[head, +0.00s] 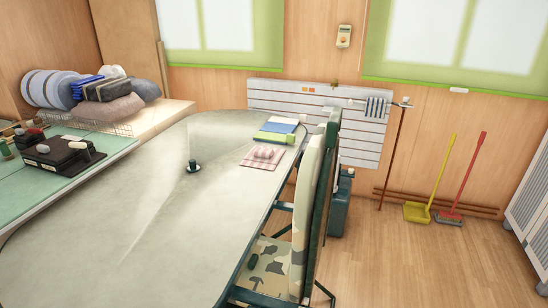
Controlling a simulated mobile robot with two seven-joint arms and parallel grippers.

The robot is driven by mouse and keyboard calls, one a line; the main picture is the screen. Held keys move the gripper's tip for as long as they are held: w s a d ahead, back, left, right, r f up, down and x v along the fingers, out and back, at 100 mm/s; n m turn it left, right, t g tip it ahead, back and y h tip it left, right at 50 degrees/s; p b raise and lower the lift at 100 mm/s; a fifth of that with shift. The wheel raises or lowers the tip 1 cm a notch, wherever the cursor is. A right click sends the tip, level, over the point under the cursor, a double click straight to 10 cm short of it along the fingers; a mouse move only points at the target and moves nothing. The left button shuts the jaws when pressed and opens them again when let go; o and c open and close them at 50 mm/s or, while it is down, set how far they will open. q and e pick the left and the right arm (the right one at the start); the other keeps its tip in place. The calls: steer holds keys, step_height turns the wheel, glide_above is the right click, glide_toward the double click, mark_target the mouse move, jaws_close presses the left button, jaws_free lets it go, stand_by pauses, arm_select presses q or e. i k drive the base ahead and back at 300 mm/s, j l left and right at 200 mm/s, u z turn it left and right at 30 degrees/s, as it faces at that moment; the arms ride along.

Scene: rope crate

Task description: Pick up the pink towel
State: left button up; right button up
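A pink checked towel (258,164) lies flat at the far right part of the large grey table (110,225), near the table's edge. A small pale pink lump shows on its middle; I cannot tell whether it is a fold of the towel or a separate thing. Neither of my grippers shows in the head view.
Books or folders in blue and green (275,137) lie just behind the towel. A small dark object (193,166) stands mid-table. A camouflage-patterned chair (303,215) stands against the right edge. A green side table (75,180) is at left. Open floor lies right.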

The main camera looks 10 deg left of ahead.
mark_target(268, 159)
steer(key=j, duration=0.3)
steer(key=i+j+u, duration=0.1)
steer(key=j, duration=0.15)
steer(key=z, duration=0.3)
steer(key=l+z, duration=0.5)
steer(key=z, duration=0.15)
steer(key=i+l+z, duration=0.15)
steer(key=l, duration=0.2)
steer(key=i+l+z, duration=0.2)
steer(key=l, duration=0.15)
steer(key=i+l+z, duration=0.15)
steer(key=l, duration=0.15)
steer(key=i+l+u, duration=0.15)
steer(key=i+l, duration=0.2)
steer(key=i, duration=0.25)
steer(key=i+l+u, duration=0.15)
steer(key=i+l, duration=0.3)
steer(key=i+j+u, duration=0.1)
steer(key=i+u, duration=0.25)
steer(key=i, duration=0.45)
steer(key=i+l+u, duration=0.1)
steer(key=i+u, duration=0.25)
steer(key=i, duration=0.4)
